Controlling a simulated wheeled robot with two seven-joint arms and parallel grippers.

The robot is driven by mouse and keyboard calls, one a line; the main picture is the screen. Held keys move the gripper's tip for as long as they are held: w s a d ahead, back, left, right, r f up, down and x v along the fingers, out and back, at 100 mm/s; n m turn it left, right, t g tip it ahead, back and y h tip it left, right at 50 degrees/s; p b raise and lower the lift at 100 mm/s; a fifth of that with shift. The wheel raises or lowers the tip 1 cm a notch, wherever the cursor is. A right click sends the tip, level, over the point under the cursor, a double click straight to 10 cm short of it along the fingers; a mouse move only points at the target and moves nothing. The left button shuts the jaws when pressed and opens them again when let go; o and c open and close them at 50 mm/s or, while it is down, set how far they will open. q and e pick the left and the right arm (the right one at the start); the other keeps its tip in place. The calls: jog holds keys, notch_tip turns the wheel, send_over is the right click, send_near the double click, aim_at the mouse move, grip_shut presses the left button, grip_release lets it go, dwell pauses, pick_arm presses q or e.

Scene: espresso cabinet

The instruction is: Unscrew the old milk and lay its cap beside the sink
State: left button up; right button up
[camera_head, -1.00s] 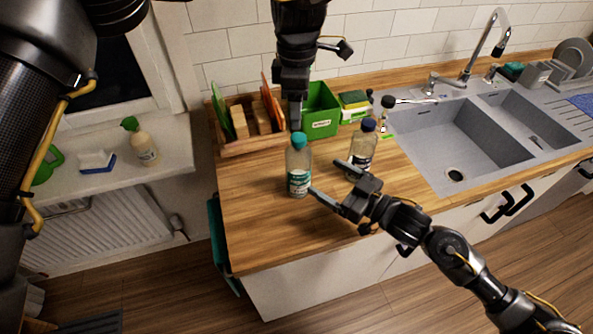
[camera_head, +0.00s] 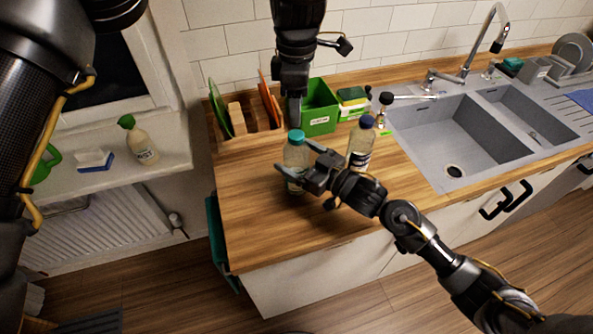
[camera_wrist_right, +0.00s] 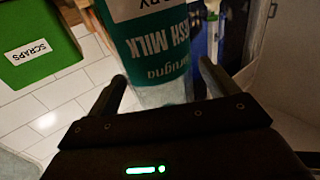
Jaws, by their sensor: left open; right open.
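A clear milk bottle (camera_head: 294,156) with a teal cap (camera_head: 296,136) stands upright on the wooden counter. My right gripper (camera_head: 291,160) is open, its fingers on either side of this bottle. In the right wrist view the bottle (camera_wrist_right: 150,40) with its teal "MILK" label is between the open fingers; contact cannot be told. My left gripper (camera_head: 294,112) is open, pointing down just above the teal cap. The grey sink (camera_head: 430,125) is further right.
A green scraps box (camera_head: 319,121) and a wooden rack (camera_head: 240,144) with boards stand behind the bottles. A black-handled item (camera_head: 386,98) and a sponge pack (camera_head: 352,103) are near the sink. Counter at front left is clear.

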aim_at(296, 134)
pick_arm(q)
jog(key=shift+r, duration=0.1)
pick_arm(e)
jog(key=shift+s, duration=0.1)
grip_shut()
pick_arm(q)
jog(key=shift+f, duration=4.05)
jog(key=shift+c, duration=0.4)
jog(key=c, duration=0.9)
jog(key=n, duration=0.6)
jog(key=shift+s, duration=0.1)
jog(key=n, duration=1)
jog(key=shift+r, duration=0.1)
jog(key=n, duration=0.6)
